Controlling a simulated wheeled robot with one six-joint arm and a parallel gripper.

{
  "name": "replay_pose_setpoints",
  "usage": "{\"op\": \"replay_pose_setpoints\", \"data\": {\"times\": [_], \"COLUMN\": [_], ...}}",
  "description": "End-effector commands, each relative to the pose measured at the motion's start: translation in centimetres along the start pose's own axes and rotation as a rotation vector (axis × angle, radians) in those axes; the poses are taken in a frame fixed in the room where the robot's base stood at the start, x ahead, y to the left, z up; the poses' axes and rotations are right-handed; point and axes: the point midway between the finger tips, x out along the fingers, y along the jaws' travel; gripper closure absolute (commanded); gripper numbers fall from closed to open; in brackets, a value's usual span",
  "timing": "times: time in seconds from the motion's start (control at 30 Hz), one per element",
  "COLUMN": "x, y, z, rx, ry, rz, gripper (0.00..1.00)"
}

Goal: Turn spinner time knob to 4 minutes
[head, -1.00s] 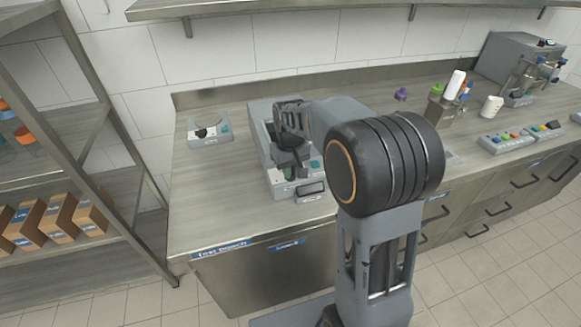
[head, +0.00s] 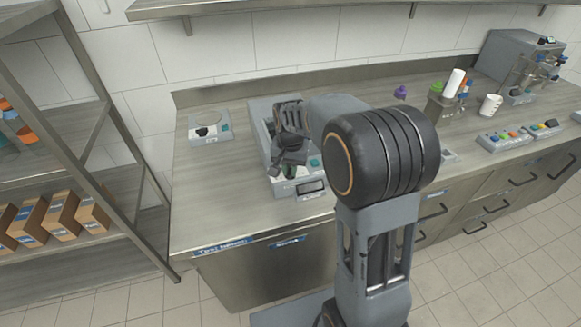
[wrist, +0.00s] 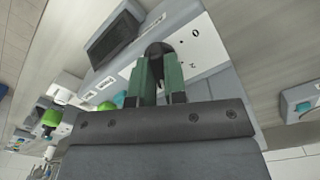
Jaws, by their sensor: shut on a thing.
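The spinner (head: 261,110) is a grey box-shaped machine on the bench, partly hidden behind my arm. Its front panel carries a dark display (head: 311,186), which also shows in the wrist view (wrist: 115,40). The time knob (wrist: 158,48) is a dark round knob on a white panel in the wrist view. My gripper (wrist: 160,75) has green fingers that are shut on this knob from the front. The fingers hide much of the knob, so its pointer setting cannot be read. In the head view my gripper (head: 288,172) is at the spinner's front panel.
A grey device with a round plate (head: 210,127) stands left of the spinner. Cups, a purple item (head: 400,92) and button boxes (head: 503,138) stand to the right. A shelf rack (head: 110,150) is at the left. The bench's front left is clear.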

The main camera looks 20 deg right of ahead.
Motion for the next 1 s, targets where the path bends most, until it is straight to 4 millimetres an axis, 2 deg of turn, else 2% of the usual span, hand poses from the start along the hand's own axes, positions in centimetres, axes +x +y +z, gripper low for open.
{"op": "replay_pose_setpoints", "data": {"times": [0.57, 0.6, 0.8, 0.83, 1.0], "x": [-0.02, -0.02, -0.02, -0.01, -0.01], "y": [-0.02, -0.02, -0.01, -0.01, 0.00], "z": [-0.01, -0.01, -0.01, -0.01, -0.01], "rx": [0.025, 0.024, 0.024, 0.024, 0.024], "ry": [0.000, 0.001, 0.000, 0.000, 0.000], "rz": [0.000, 0.000, 0.000, 0.000, 0.000], "gripper": [1.00, 0.83, 0.64, 0.62, 0.62]}}
